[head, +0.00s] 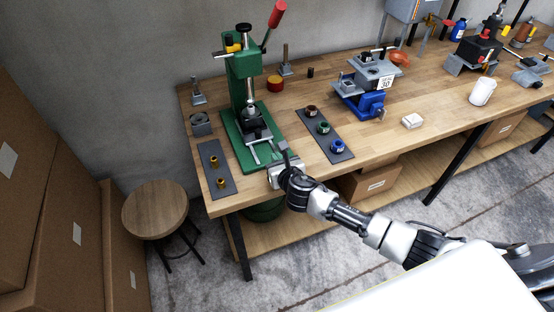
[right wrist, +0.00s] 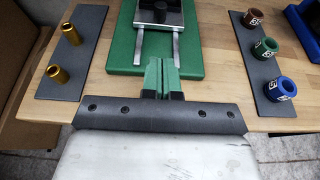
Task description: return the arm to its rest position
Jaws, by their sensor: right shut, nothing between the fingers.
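My right arm (head: 345,213) reaches in from the lower right of the head view to the bench's front edge. My right gripper (head: 283,160) is over the front of the green press (head: 243,85). In the right wrist view its two green-tipped fingers (right wrist: 161,77) are together and empty, just in front of the press's green base plate (right wrist: 190,68). I cannot tell whether they touch the bench. The left gripper does not show in either view.
A dark mat with gold bushings (head: 216,171) lies left of the press. A mat with several coloured rings (head: 323,128) lies right of it. A blue-grey vise (head: 368,88) stands farther right. A round stool (head: 156,209) stands left of the wooden bench (head: 290,185).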

